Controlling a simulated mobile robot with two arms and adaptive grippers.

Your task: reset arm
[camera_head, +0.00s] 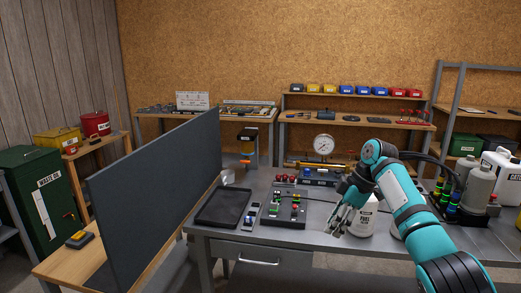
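My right arm reaches in from the lower right over the grey metal table (320,240). My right gripper (338,226) points down and to the left, just left of a white bottle (362,219). Its fingertips look a little apart, but they are small and dark here, and I cannot tell how far open they are. I see nothing clearly held in it. The gripper and wrist overlap part of the bottle, and I cannot tell whether they touch it. My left arm and gripper are not in view.
A black tray (223,207) and a block with coloured knobs (287,209) sit left of the gripper. A tall dark panel (160,200) stands on the left. Grey bottles (479,187) and white jugs (499,170) stand at right. A dial gauge (323,145) stands behind.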

